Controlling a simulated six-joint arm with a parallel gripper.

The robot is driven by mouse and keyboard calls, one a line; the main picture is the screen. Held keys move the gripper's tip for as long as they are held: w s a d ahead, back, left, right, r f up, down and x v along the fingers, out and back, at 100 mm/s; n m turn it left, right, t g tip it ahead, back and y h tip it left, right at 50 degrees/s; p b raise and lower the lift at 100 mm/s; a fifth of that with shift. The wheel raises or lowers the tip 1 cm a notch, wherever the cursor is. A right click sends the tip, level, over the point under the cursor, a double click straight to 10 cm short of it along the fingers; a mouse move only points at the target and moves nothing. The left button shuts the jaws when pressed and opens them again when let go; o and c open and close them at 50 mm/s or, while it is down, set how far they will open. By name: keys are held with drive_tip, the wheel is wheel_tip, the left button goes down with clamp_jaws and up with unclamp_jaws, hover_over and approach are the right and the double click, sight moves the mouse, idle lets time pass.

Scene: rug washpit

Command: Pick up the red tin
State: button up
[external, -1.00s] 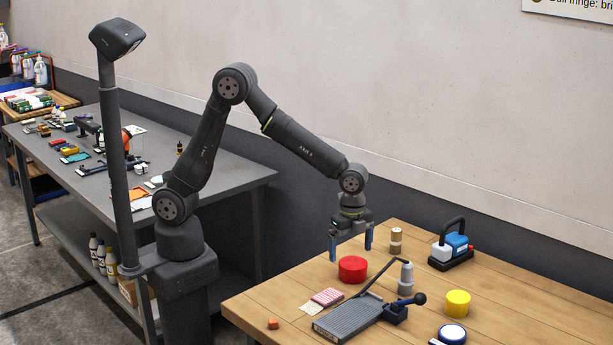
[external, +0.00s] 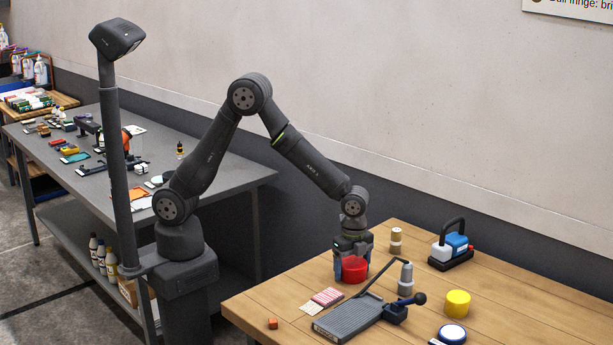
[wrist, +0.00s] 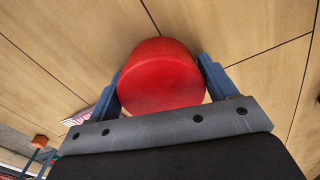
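The red tin (external: 354,269) is a short round tin on the wooden table, near its back left part. My gripper (external: 353,265) is lowered over it, pointing down, with one blue finger on each side of the tin. In the wrist view the red tin (wrist: 161,76) sits between the two fingers of my gripper (wrist: 160,85). Both fingers are very close to its sides. I cannot tell whether they press on it or leave a thin gap. The tin appears to rest on the table.
A grey board (external: 347,319) with a dark lever stands in front. A yellow cylinder (external: 457,303) and a blue-and-white handled tool (external: 451,246) stand farther right.

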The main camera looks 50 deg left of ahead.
drive_tip(key=c, duration=0.5)
drive_tip(key=shift+c, duration=0.2)
drive_tip(key=shift+r, duration=0.1)
